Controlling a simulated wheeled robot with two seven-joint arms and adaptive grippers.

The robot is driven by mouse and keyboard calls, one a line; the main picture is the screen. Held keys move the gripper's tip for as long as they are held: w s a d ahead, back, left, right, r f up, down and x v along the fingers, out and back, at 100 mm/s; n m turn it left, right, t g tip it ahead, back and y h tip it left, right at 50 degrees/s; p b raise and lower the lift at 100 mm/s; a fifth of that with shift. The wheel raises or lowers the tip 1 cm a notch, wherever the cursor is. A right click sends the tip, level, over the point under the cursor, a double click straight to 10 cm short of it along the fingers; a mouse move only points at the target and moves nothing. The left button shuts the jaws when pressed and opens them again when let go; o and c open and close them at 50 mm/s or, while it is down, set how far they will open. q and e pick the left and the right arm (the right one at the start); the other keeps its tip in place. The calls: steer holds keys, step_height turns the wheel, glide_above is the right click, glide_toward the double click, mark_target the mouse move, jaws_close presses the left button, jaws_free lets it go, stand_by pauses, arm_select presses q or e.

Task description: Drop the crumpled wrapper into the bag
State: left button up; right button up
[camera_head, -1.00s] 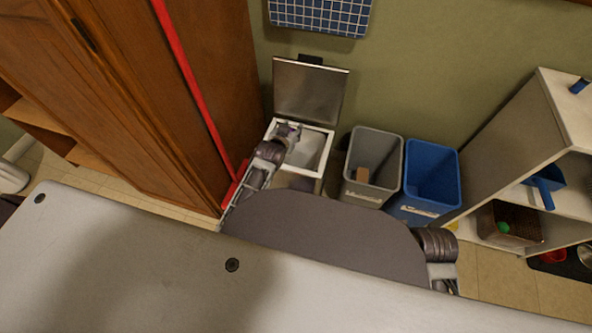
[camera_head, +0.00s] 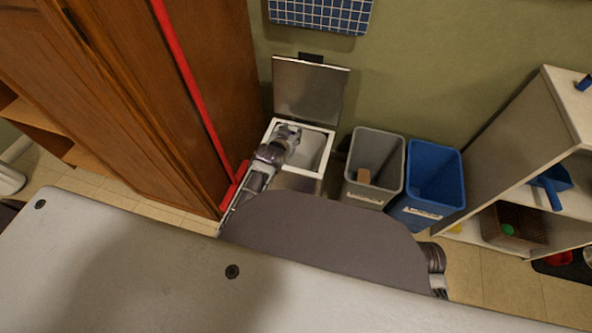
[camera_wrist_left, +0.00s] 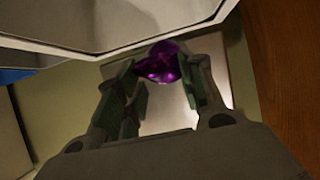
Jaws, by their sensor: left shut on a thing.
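The crumpled wrapper (camera_wrist_left: 160,62) is shiny and purple. In the left wrist view it sits between the fingertips of my left gripper (camera_wrist_left: 163,80), which is shut on it. In the head view my left gripper (camera_head: 291,134) is over the left part of a steel bin's opening; the wrapper cannot be made out there. The bin has a white rim (camera_head: 322,128) and a pale inside (camera_head: 316,150), which may be the bag; I cannot tell a separate bag. My right gripper is not in view; only part of that arm shows.
The bin's steel lid (camera_head: 309,90) stands open behind the opening. A grey bin (camera_head: 375,150) with a brown item and a blue bin (camera_head: 433,175) stand to the right. A wooden cabinet (camera_head: 160,100) and a red pole (camera_head: 190,82) are close on the left.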

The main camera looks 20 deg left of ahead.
arm_select(q)
steer(key=o, duration=0.8)
steer(key=shift+o, duration=0.2)
steer(key=v, duration=1.2)
stand_by(1.0)
